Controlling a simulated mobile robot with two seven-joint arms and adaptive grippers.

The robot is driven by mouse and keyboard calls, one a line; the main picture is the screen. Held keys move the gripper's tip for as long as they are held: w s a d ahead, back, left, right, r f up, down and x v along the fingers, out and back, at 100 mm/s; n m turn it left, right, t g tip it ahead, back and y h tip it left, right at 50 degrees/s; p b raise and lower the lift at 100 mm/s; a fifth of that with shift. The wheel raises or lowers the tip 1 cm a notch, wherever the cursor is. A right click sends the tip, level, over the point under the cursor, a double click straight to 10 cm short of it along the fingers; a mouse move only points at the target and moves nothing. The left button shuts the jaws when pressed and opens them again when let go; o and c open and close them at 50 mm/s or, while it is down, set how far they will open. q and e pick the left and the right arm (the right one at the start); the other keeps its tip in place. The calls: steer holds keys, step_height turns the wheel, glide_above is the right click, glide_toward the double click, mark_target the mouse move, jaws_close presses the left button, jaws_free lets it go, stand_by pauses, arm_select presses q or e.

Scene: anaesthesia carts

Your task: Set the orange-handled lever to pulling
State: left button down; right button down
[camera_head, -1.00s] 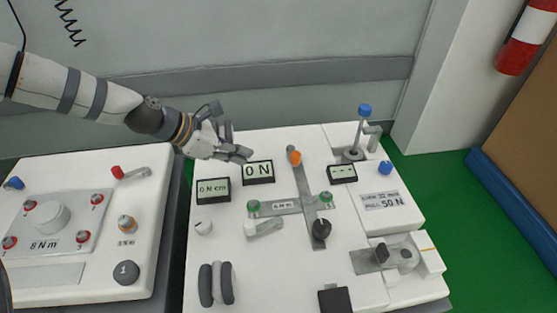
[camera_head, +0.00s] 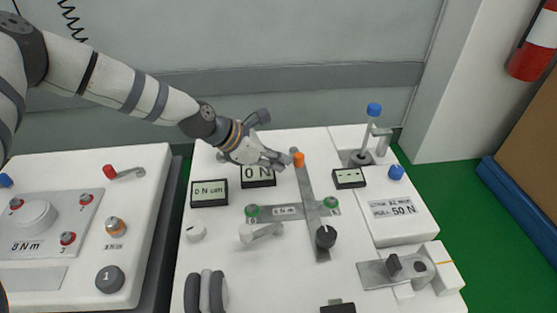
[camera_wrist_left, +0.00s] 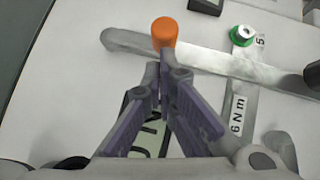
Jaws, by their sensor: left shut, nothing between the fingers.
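The orange handle (camera_head: 298,159) stands at the far end of a long grey bar (camera_head: 307,187) on the white cart top. The bar runs toward a black knob (camera_head: 325,237) and crosses a shorter bar marked 6 N m with green knobs (camera_head: 252,211). My left gripper (camera_head: 284,163) is shut and empty, its fingertips just left of the orange handle. In the left wrist view the orange handle (camera_wrist_left: 165,32) stands just beyond the closed fingertips (camera_wrist_left: 160,58); I cannot tell whether they touch. My right gripper is not in view.
A "0 N" display (camera_head: 258,177) lies under my left gripper, with another display (camera_head: 209,193) to its left. A blue-topped post (camera_head: 374,109) stands at the back right.

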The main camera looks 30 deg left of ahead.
arm_select(q)
steer(key=shift+d+r, duration=0.1)
steer(key=shift+d, duration=0.05)
steer(key=shift+d+p, duration=0.1)
steer(key=shift+p, duration=0.2)
steer(key=shift+d+n+y, duration=0.1)
steer(key=shift+n+y, duration=0.2)
steer(key=shift+n, duration=0.1)
